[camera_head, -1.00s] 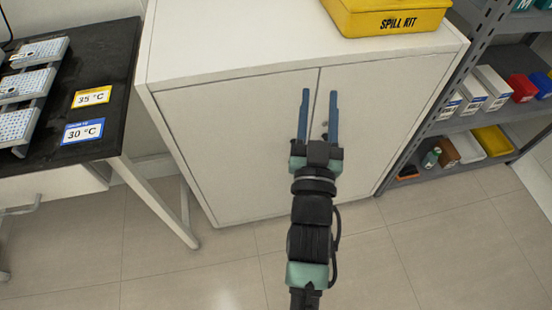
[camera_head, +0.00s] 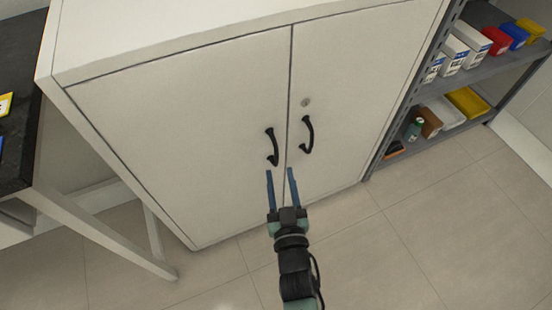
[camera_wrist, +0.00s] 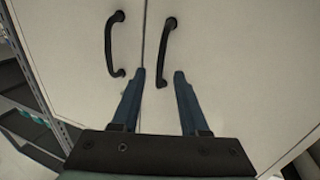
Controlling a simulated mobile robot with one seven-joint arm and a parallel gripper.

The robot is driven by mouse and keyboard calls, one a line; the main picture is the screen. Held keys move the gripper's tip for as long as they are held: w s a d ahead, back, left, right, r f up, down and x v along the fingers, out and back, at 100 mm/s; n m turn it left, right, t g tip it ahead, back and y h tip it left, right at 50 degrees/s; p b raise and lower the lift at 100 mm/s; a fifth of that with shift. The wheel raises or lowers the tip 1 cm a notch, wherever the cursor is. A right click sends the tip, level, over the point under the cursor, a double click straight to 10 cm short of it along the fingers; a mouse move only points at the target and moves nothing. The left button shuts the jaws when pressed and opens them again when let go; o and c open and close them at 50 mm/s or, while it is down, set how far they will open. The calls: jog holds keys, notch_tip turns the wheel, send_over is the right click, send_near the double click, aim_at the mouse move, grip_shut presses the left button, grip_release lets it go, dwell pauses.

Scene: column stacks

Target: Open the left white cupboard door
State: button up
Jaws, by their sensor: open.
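The left white cupboard door (camera_head: 185,130) is shut, with a black curved handle (camera_head: 273,147) near the centre seam. In the wrist view, where the sides look swapped, this handle (camera_wrist: 165,52) is right of the seam, its near end appearing between the fingertips. My gripper (camera_head: 280,172) is open and empty, its two blue fingers pointing towards the cupboard, just below the left handle in the head view. It also shows in the wrist view (camera_wrist: 159,75). I cannot tell whether a finger touches the door or handle.
The right door (camera_head: 350,90) is shut, with its own black handle (camera_head: 308,134) and a round lock. A grey shelf rack (camera_head: 440,88) with boxes and bins stands close on the right. A dark-topped bench (camera_head: 22,130) stands at the left. The tiled floor in front is clear.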

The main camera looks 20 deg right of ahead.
aim_at(277, 160)
jog(key=shift+b+x, duration=0.4)
jog(key=shift+x, duration=2.75)
grip_shut()
